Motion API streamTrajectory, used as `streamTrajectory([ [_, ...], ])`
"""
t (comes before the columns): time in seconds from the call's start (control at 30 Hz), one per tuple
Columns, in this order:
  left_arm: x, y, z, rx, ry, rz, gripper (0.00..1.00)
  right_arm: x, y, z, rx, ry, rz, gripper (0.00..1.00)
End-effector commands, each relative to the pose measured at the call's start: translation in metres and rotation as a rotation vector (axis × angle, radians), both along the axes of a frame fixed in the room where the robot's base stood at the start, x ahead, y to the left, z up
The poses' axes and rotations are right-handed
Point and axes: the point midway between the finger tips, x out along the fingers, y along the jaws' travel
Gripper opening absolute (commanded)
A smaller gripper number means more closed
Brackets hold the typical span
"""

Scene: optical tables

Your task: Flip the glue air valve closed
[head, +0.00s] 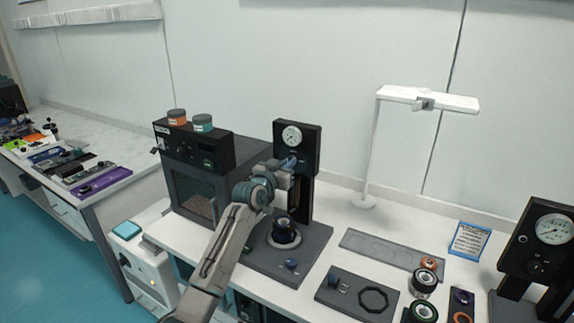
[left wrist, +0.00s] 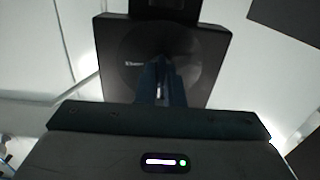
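A black press-like stand with a round white gauge (head: 291,137) rises behind my left gripper. My left gripper (head: 289,163) is at the front of this stand, just below the gauge. In the left wrist view the dark blue fingers (left wrist: 161,82) are close together and point at a dark box (left wrist: 190,55) with a small white label. A thin pale sliver shows between the fingertips; I cannot tell what it is. I cannot make out the glue air valve; the gripper covers that part of the stand. My right gripper is not in view.
A dark oven-like box (head: 195,148) with two jars on top stands left of the gauge stand. A dark round part (head: 283,232) sits on the stand's base. A white lamp (head: 368,150) stands behind right. A second gauge stand (head: 551,229) is at the far right.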

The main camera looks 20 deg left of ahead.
Motion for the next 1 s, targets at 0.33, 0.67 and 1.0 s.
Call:
streamTrajectory([
  [0.33,0.000,0.000,0.000,0.001,-0.001,0.000,0.29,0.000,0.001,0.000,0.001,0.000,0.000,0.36],
  [0.67,-0.031,0.003,-0.004,0.004,0.000,0.000,0.29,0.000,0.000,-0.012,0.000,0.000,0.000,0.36],
  [1.0,-0.091,0.010,-0.003,0.005,-0.001,0.000,0.29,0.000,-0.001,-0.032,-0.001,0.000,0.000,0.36],
])
